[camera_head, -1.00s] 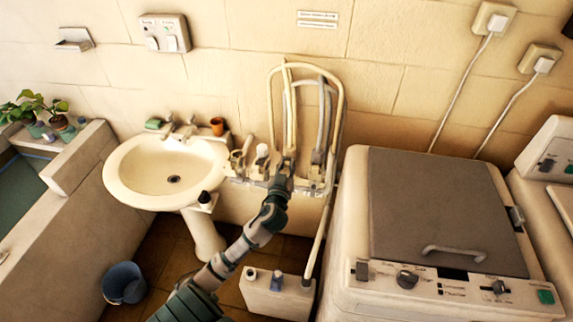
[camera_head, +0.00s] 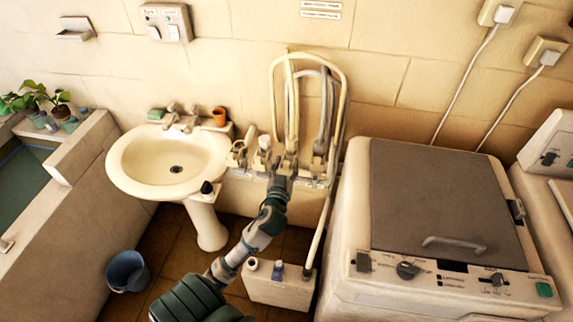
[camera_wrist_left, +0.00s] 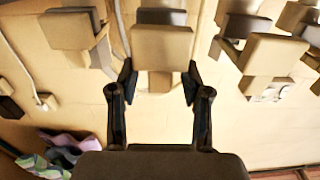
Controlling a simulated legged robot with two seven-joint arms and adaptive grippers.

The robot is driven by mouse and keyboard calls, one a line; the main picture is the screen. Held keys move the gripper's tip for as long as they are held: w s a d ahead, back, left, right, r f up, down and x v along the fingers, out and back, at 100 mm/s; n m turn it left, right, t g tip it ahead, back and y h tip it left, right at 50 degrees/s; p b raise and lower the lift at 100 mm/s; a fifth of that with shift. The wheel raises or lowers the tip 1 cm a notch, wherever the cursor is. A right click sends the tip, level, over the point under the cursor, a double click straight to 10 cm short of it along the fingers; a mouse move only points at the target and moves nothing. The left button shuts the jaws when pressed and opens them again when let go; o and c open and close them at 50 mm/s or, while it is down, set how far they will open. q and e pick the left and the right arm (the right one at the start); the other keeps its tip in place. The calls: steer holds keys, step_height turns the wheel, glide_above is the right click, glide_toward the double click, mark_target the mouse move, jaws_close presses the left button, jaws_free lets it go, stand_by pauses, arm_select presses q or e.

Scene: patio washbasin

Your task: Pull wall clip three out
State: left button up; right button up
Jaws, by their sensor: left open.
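A row of cream wall clips runs along a rail low on the wall, right of the basin, with hoses looped above it. My left gripper (camera_head: 284,167) reaches up to this row from below, at the clip under the left side of the hoses; the hand partly hides that clip. In the left wrist view, my left gripper (camera_wrist_left: 158,77) is open, with one dark finger on each side of a tan block-shaped clip (camera_wrist_left: 162,47). I cannot tell whether the fingers touch it. No number shows on the clips, so I cannot tell which is three. My right gripper is not in view.
Neighbouring clips (camera_wrist_left: 70,30) and (camera_wrist_left: 272,54) stand left and right of the fingers. The hose loop (camera_head: 345,90) hangs above the rail. A washing machine (camera_head: 445,200) stands close on the right, a washbasin (camera_head: 125,165) on the left. A cream box (camera_head: 280,292) sits below.

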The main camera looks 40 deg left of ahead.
arm_select(q)
steer(key=v, duration=0.7)
steer(key=shift+s, duration=0.2)
